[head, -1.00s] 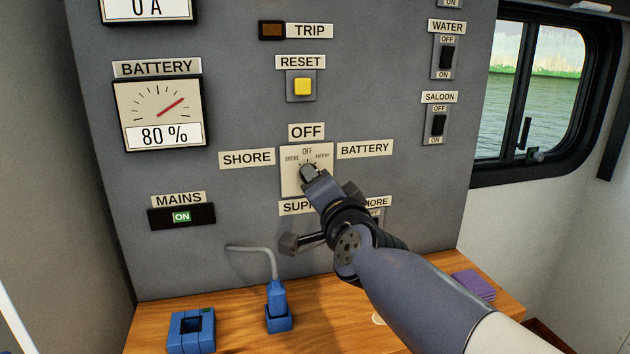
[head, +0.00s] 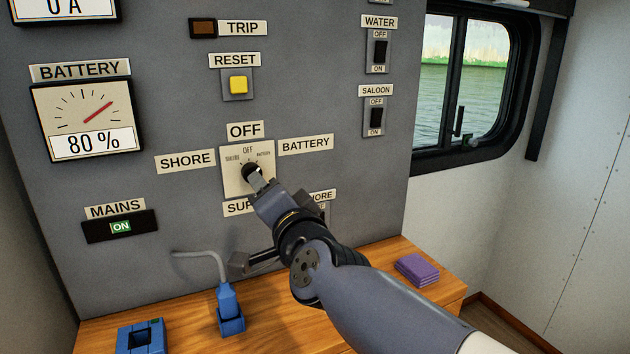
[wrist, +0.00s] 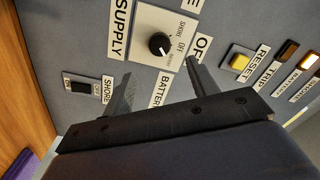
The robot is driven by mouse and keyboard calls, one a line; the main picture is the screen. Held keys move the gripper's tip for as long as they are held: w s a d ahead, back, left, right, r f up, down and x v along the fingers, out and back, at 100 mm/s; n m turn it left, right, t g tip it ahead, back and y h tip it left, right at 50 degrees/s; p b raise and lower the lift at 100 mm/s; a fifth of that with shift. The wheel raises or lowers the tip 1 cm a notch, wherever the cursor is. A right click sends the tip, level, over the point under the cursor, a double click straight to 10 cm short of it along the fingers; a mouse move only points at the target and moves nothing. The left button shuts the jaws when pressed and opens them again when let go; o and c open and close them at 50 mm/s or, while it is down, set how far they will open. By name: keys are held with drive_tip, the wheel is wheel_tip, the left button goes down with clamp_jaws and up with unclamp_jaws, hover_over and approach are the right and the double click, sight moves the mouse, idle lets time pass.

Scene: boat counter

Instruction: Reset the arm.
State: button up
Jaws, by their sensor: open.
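My gripper (head: 262,195) is in front of the supply selector plate in the head view, just below and right of the black selector knob (head: 253,172). In the wrist view my gripper (wrist: 159,70) is open, its two fingers apart with nothing between them. The knob (wrist: 160,44) stands clear beyond the fingertips, on its white plate (wrist: 185,28) marked SHORE, OFF and BATTERY. Its exact pointing is too small to tell. My arm runs from the lower right up to the panel and covers part of the lower labels.
The yellow reset button (head: 238,85) sits above the selector. The mains indicator (head: 120,227) reads ON; the battery gauge (head: 92,118) reads 80 %. A blue plug (head: 228,300), a blue block (head: 141,337) and a purple sponge-like stack (head: 417,269) are on the wooden counter (head: 195,315).

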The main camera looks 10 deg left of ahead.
drive_tip(key=x, duration=1)
drive_tip(key=s+d+n+p, duration=0.4)
drive_tip(key=s+d+n, duration=0.1)
drive_tip(key=s+n, duration=0.3)
drive_tip(key=shift+s+n, duration=0.3)
drive_tip(key=shift+n, duration=0.3)
idle(2.0)
